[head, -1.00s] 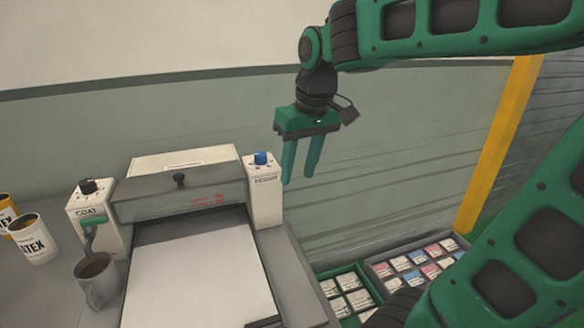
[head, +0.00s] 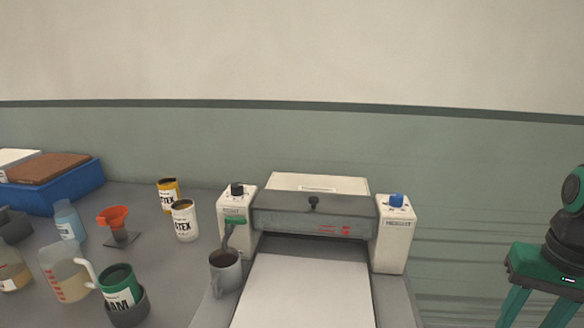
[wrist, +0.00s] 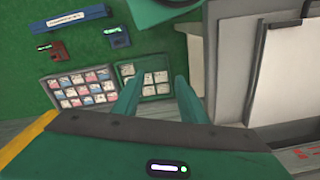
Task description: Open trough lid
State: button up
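The white machine stands on the grey bench in the head view. Its grey trough lid (head: 290,217) lies closed across the top between two white side posts.
The right post (head: 393,238) has a blue knob. Tins, jugs and a funnel (head: 118,225) crowd the bench's left. Trays of small packets (wrist: 76,92) lie below my gripper.

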jog(key=w+a+r+n+t, duration=0.1)
jog(key=w+a+r+n, duration=0.3)
jog(key=w, duration=0.5)
jog(key=n+t+y, duration=0.2)
jog(key=n, duration=0.7)
send_near(314, 198)
jog(key=shift+t+y, duration=0.3)
jog(key=x, duration=0.7)
jog(key=shift+s+d+f, duration=0.15)
jog(key=shift+s+f, duration=0.05)
jog(key=shift+f, duration=0.25)
grip_shut()
